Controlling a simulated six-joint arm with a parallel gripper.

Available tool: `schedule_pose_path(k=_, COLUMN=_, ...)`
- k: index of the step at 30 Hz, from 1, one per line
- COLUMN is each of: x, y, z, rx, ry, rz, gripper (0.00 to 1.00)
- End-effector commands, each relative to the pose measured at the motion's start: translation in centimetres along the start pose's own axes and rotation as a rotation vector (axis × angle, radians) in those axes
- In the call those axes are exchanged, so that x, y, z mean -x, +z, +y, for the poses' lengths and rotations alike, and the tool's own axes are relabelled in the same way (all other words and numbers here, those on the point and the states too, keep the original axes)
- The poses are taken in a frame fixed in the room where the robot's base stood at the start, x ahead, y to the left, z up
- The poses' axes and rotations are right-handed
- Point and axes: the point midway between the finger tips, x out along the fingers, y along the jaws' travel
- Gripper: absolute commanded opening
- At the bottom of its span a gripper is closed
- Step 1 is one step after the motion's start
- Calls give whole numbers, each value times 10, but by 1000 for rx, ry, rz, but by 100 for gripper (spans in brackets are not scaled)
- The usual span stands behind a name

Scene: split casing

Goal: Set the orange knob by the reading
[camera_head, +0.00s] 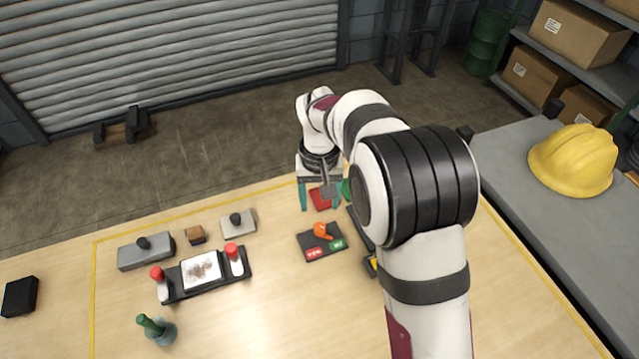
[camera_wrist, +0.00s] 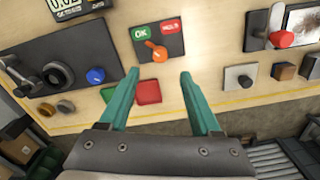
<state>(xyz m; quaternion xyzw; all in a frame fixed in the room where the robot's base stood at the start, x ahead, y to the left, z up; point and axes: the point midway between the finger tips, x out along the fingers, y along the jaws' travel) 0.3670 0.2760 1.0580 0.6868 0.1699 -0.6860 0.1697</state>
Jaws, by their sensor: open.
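The orange knob (camera_head: 320,229) sits on a small dark panel (camera_head: 309,240) on the table; it also shows in the wrist view (camera_wrist: 156,50). Its narrow end appears to lean toward the green OK label (camera_wrist: 140,32). A red label (camera_wrist: 171,27) beside it has text too small to read surely.
A red pad (camera_wrist: 148,92) and a partly hidden green pad lie near my fingers. A dark panel with a blue knob (camera_wrist: 96,75) is at left in the wrist view. A black rack with red-topped posts (camera_head: 232,250) and grey blocks (camera_head: 146,252) stand left in the head view.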

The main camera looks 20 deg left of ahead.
Motion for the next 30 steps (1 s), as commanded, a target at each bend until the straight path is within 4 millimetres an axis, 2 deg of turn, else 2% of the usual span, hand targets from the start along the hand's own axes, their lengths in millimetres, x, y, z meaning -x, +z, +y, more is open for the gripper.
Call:
schedule_pose_path(k=3, x=33, y=-1, z=0, rx=0, ry=0, rz=4, gripper=64)
schedule_pose_path(k=6, x=53, y=-1, z=0, rx=0, ry=0, rz=3, gripper=64)
schedule_pose_path(k=9, x=63, y=0, z=0, rx=1, ry=0, rz=1, gripper=64)
schedule_pose_path(k=24, x=69, y=2, z=4, rx=-10, ry=-2, rz=0, gripper=64)
schedule_pose_path(k=26, x=80, y=14, z=19, rx=-58, ry=-8, rz=0, gripper=64)
schedule_pose_path(k=27, x=92, y=30, z=36, rx=-116, ry=-17, rz=-1, gripper=64)
schedule_pose_path(k=29, x=112, y=69, z=67, rx=-241, ry=-37, rz=-4, gripper=64)
schedule_pose_path(k=30, x=123, y=103, z=87, rx=-339, ry=-53, rz=-7, gripper=64)
